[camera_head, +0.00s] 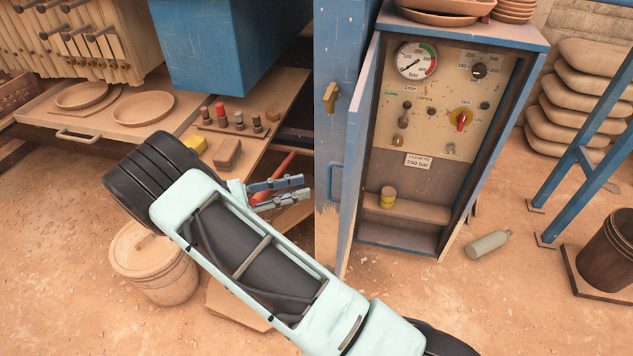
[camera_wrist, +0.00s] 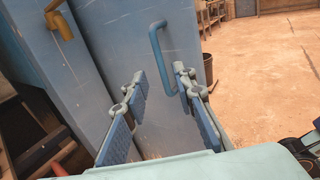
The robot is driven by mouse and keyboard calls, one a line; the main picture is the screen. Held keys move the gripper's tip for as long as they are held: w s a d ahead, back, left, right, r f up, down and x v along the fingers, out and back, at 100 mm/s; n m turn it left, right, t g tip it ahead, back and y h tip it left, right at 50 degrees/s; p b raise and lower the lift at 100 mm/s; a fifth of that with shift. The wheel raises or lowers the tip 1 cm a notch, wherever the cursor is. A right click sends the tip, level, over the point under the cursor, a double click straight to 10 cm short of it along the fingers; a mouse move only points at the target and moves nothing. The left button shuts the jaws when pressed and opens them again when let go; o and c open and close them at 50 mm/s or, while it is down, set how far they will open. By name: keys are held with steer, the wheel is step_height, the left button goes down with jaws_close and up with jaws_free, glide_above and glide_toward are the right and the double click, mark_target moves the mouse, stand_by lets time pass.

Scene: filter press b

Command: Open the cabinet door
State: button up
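The blue cabinet (camera_head: 543,45) stands right of centre in the head view, with its gauge panel and shelf visible inside. Its blue door (camera_head: 357,145) stands swung outward on the left side, seen nearly edge-on. The door's outer face (camera_wrist: 120,35) fills much of the wrist view. A blue bar handle (camera_wrist: 165,60) is on that face; it also shows in the head view. My gripper (camera_head: 305,197) is left of the door, fingers apart and empty. In the wrist view, the handle appears beyond and between the fingertips (camera_wrist: 159,75), with no clear contact.
A brass lever (camera_head: 331,97) is on the blue panel left of the door. A workbench (camera_head: 195,110) with plates and small tools is at left, above a lidded bucket (camera_head: 155,265). A bottle (camera_head: 488,244) lies right of the cabinet. The floor in front is mostly clear.

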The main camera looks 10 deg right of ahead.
steer(key=a, duration=0.3)
steer(key=shift+s+a, duration=0.25)
steer(key=shift+a, duration=0.05)
steer(key=shift+r, duration=0.1)
